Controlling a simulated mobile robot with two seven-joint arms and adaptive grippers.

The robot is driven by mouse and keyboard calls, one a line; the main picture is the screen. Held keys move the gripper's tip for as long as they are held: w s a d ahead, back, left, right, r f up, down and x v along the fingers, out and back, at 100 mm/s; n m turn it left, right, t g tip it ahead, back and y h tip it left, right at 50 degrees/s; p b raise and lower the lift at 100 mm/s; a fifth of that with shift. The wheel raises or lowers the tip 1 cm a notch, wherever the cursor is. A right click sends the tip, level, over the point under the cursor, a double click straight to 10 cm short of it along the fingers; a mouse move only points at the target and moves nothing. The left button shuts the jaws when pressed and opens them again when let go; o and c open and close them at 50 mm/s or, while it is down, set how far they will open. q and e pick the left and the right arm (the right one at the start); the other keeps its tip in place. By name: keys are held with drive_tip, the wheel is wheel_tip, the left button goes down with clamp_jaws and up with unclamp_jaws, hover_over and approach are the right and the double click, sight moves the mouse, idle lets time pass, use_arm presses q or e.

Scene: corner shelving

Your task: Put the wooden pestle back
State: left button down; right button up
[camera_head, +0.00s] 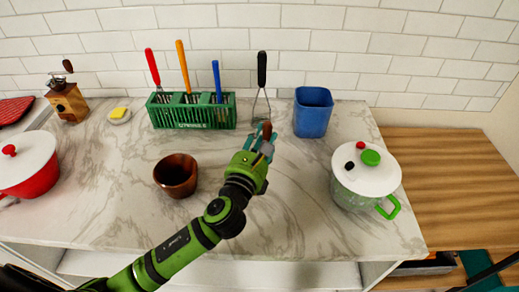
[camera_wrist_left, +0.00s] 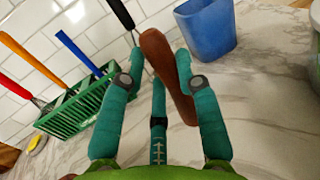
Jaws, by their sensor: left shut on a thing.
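The wooden pestle (camera_wrist_left: 168,72) is a reddish-brown, club-shaped piece between the teal fingers of my left gripper (camera_wrist_left: 156,72) in the left wrist view. The gripper is shut on it and holds it tilted. In the head view my left gripper (camera_head: 262,143) is at the back middle of the counter, with the pestle's brown end (camera_head: 267,130) showing at the fingertips. A dark brown wooden cup (camera_head: 176,174), which looks like the mortar, stands upright left of my gripper, apart from it. Its inside looks empty. My right gripper is not seen.
A green utensil rack (camera_head: 192,112) stands at the back left. A black-handled utensil (camera_head: 262,70) leans behind my gripper. A blue container (camera_head: 312,112) is to its right, and a white-lidded pot (camera_head: 366,178) farther right. The front-middle marble is clear beside my arm.

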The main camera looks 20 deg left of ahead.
use_arm(q)
drive_tip(key=shift+w+a+f+b, duration=0.15)
drive_tip(key=shift+w+a+f, duration=0.05)
drive_tip(key=shift+f, duration=0.65)
drive_tip(key=shift+w+a+f+b, duration=0.15)
drive_tip(key=shift+f, duration=0.65)
drive_tip(key=shift+w+a+f+b, duration=0.15)
drive_tip(key=shift+w+a+f, duration=0.05)
drive_tip(key=shift+f, duration=0.65)
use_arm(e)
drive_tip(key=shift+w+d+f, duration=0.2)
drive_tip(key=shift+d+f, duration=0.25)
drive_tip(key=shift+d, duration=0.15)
use_arm(q)
drive_tip(key=shift+f, duration=0.1)
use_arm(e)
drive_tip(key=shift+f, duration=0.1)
use_arm(q)
drive_tip(key=c, duration=0.9)
unclamp_jaws()
drive_tip(key=shift+f, duration=0.1)
drive_tip(key=s+b, duration=0.2)
drive_tip(key=s, duration=0.9)
drive_tip(key=shift+s+a+f+b, duration=0.1)
drive_tip(key=shift+a+b, duration=0.05)
drive_tip(key=shift+b, duration=0.15)
drive_tip(key=shift+s, duration=0.4)
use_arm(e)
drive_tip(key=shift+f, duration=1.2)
